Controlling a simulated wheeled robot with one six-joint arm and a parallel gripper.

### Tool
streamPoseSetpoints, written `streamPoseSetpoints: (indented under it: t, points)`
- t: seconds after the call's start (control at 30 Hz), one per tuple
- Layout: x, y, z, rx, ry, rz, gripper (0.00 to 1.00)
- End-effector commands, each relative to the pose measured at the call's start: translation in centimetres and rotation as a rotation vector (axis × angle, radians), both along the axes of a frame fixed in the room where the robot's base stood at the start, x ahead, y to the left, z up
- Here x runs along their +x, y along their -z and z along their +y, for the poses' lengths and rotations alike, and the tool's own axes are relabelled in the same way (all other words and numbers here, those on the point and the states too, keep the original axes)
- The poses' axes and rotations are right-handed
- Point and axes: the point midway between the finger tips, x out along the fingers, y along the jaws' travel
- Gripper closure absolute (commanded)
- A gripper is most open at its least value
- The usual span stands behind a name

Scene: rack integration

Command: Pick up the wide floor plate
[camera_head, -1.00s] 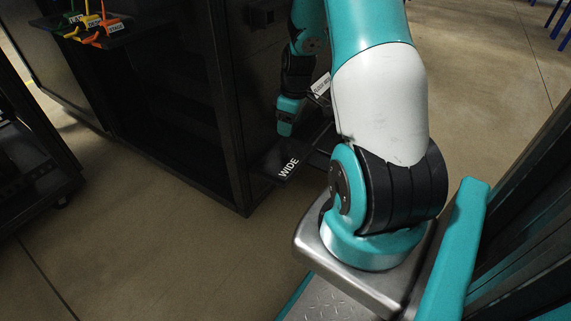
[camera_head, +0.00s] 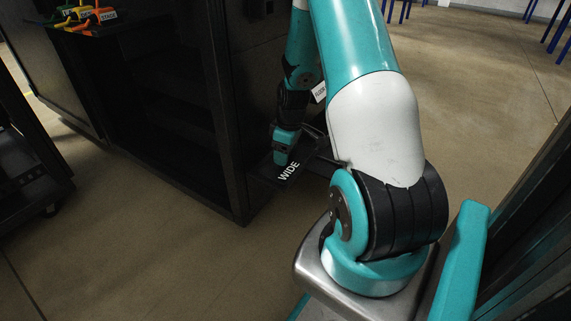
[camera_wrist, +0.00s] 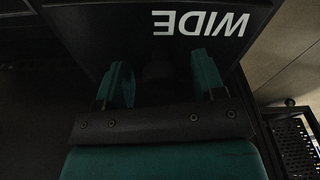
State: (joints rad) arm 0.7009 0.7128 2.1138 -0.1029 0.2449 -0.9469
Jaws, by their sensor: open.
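The wide floor plate (camera_head: 288,173) is a dark flat plate with white WIDE lettering, beside the black rack's side in the head view. In the wrist view the plate (camera_wrist: 125,28) fills the top, its lettering upside down. My gripper (camera_head: 281,160) points down over the plate, next to the lettering. In the wrist view my gripper (camera_wrist: 162,75) has its two green fingers apart, in front of the plate. A dark shape lies between the fingers, too dim to identify. I cannot tell whether the fingers touch the plate.
The black rack (camera_head: 228,130) stands just left of the plate. A white-labelled tag (camera_head: 319,92) shows behind my arm. Coloured labelled items (camera_head: 88,17) sit at the upper left. A dark wheeled cart (camera_head: 35,190) stands at the left. Concrete floor (camera_head: 150,235) in front is clear.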

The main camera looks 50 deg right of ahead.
Motion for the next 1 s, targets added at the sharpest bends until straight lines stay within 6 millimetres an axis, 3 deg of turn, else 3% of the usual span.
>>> streamPoseSetpoints:
  t: [0.07,0.33,0.77,0.87,1.0]
  points:
    - [0.0,-0.1,0.0,0.0,0.0,0.0,0.39]
    - [0.0,-0.1,0.0,0.0,0.0,0.0,1.0]
    - [-0.2,-0.8,0.0,0.001,0.0,0.001,1.0]
    - [-0.5,-1.5,0.0,0.002,0.0,0.002,1.0]
    - [-0.4,-4.0,-0.1,-0.002,-0.001,-0.002,1.0]
